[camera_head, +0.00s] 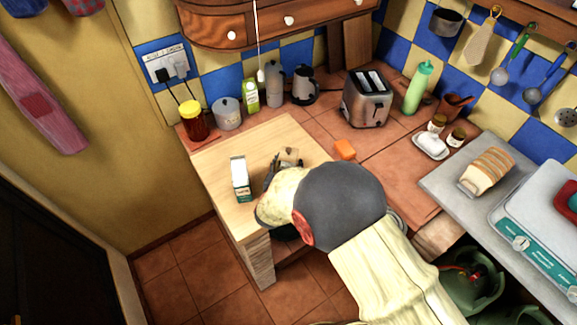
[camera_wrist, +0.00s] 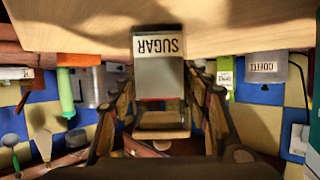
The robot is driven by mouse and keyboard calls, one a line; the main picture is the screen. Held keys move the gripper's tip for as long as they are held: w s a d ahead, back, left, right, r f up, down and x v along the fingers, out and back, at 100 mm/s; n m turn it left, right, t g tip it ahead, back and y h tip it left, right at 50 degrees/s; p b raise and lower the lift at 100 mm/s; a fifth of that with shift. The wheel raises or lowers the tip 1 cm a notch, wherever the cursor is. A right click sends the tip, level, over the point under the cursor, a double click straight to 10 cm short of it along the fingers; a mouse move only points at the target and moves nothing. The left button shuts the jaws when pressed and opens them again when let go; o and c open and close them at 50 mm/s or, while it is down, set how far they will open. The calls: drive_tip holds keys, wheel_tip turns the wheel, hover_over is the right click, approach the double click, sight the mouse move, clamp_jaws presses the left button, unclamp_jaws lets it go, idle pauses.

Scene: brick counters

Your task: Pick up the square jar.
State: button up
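The square jar (camera_wrist: 158,75) is a grey jar with a white label reading SUGAR and a brownish wooden lid. It appears upside down in the wrist view, with the wooden worktop beyond it. My gripper (camera_wrist: 160,88) has one finger on each side of the jar, very close to its walls. I cannot tell whether both fingers touch it. In the head view a small part of the jar (camera_head: 289,154) shows beside my gripper (camera_head: 274,172); my arm hides much of this spot. Whether the jar rests on the worktop is unclear.
A white and green carton (camera_head: 240,180) stands on the wooden worktop (camera_head: 230,150) left of my gripper. An orange block (camera_head: 344,149) lies to the right. A toaster (camera_head: 368,98), a red jar with a yellow lid (camera_head: 195,120) and a grey canister (camera_head: 227,113) stand behind.

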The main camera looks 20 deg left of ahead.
drive_tip(key=c, duration=1)
drive_tip(key=shift+r, duration=0.1)
